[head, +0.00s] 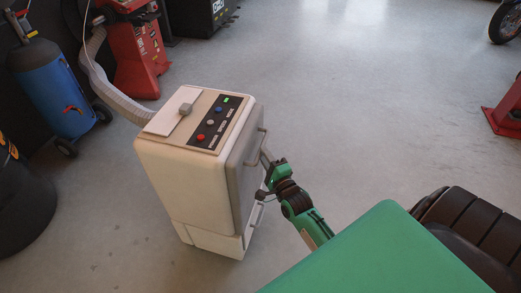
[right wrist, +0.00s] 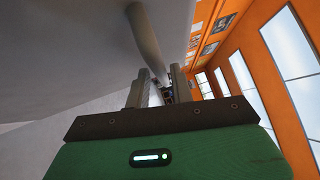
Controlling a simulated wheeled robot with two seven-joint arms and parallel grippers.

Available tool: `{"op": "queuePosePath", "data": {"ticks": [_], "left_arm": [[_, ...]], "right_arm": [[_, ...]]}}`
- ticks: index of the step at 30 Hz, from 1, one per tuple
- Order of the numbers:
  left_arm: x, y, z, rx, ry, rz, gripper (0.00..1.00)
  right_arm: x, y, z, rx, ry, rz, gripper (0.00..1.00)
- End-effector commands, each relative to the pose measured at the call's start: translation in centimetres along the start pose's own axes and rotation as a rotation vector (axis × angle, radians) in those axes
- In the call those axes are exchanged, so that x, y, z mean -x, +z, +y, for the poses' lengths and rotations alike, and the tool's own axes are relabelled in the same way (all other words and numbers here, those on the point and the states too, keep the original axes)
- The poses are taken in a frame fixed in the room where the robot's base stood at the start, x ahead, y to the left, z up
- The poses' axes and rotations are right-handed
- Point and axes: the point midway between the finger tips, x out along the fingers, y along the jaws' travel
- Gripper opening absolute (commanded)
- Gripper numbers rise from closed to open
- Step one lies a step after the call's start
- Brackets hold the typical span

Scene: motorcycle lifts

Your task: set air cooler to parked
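The air cooler (head: 175,180) is a cream box standing upright on the floor, left of centre in the head view. On its top are a dark control panel (head: 215,122) with a small lit green display and red, white and blue buttons, and a pale plate with a grey knob (head: 185,109). A bar handle (head: 256,142) is on its right side. My right gripper (head: 267,168) is at this handle. In the right wrist view, a grey bar (right wrist: 146,40) runs between its fingers (right wrist: 160,82); whether they grip it is unclear. My left gripper is not in view.
A ribbed hose (head: 100,75) runs behind the cooler. A blue cylinder on a wheeled cart (head: 55,95) and a black bin (head: 20,205) stand on the left, and a red machine (head: 140,60) behind. Open grey floor (head: 350,110) lies to the right; red equipment (head: 508,110) is at the right edge.

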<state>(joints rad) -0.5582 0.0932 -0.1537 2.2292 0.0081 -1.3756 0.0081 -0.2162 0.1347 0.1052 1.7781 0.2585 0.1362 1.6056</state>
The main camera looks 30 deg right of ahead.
Motion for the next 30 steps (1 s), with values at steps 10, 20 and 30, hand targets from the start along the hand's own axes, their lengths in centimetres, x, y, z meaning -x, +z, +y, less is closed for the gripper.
{"op": "queuePosePath", "data": {"ticks": [10,20,30], "left_arm": [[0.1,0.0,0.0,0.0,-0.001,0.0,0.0],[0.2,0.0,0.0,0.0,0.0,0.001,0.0],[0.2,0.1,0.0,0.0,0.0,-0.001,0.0]], "right_arm": [[-2.9,0.0,0.0,0.001,0.001,0.0,0.23],[-2.9,0.0,0.0,0.001,0.001,0.0,0.12],[-3.0,0.1,0.1,0.001,0.001,0.0,0.0]]}}
